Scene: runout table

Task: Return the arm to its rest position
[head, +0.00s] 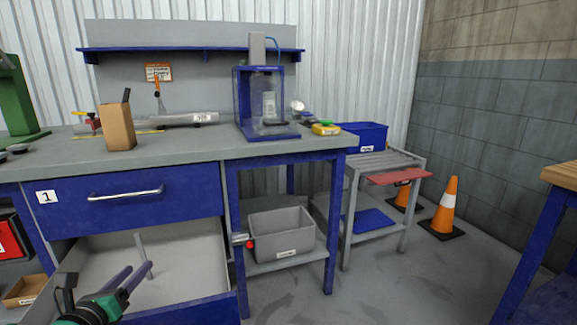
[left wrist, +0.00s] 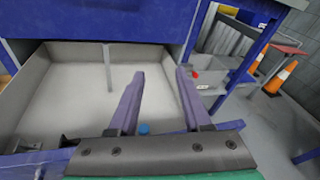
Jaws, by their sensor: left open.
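My left gripper (head: 140,267) is at the lower left of the head view, over the open lower drawer (head: 95,260) of the workbench. In the left wrist view its two purple fingers (left wrist: 160,74) stand apart with nothing between them. The drawer's pale interior (left wrist: 75,90) lies beyond and below the fingers. A thin grey upright piece (left wrist: 108,68) stands inside it. My right gripper is not in view.
The bench top (head: 190,145) holds a brown box (head: 118,127) and a blue-framed press (head: 267,100). A grey bin (head: 281,232) stands on the shelf under the bench. A cart (head: 385,160) and orange cones (head: 446,205) are to the right. Floor between cart and right table is clear.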

